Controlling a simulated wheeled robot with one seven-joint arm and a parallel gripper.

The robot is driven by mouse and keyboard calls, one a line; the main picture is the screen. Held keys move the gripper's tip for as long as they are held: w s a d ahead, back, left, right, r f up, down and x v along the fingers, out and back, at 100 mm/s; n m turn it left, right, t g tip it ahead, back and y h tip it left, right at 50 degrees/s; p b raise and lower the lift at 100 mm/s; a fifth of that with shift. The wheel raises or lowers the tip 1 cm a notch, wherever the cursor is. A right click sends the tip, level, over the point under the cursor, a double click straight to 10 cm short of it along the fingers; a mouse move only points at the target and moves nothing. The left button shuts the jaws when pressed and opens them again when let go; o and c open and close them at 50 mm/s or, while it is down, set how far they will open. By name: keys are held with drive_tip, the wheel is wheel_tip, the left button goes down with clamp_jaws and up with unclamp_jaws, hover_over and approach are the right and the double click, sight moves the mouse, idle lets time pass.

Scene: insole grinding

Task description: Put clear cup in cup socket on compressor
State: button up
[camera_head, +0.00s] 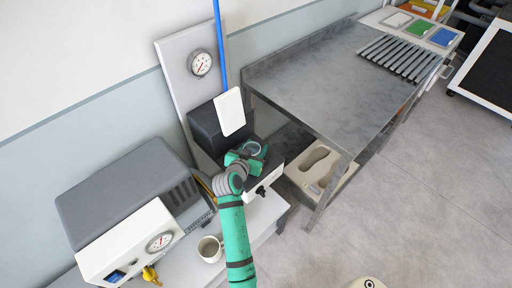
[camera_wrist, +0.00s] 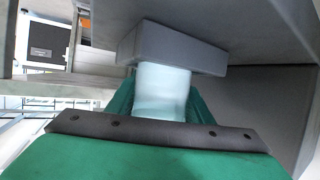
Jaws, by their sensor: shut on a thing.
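My gripper (camera_head: 247,155) is shut on the clear cup (camera_wrist: 162,92), which shows pale and translucent between the green fingers in the wrist view. The gripper is at the dark machine with a white front plate (camera_head: 230,112). A grey-and-white unit with a gauge (camera_head: 125,195) stands at left. Which one is the compressor is unclear.
A cream mug (camera_head: 210,249) stands on the white bench, left of my arm. A metal table (camera_head: 325,85) is at right, with an insole mould box (camera_head: 318,165) below it. A gauge panel (camera_head: 190,75) and blue pipe (camera_head: 220,45) rise behind the machine.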

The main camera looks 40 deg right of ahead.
drive_tip(key=o, duration=1.1)
drive_tip(key=shift+f, duration=0.15)
drive_tip(key=v, duration=1.2)
drive_tip(key=shift+r, duration=0.2)
drive_tip(key=shift+d, duration=0.1)
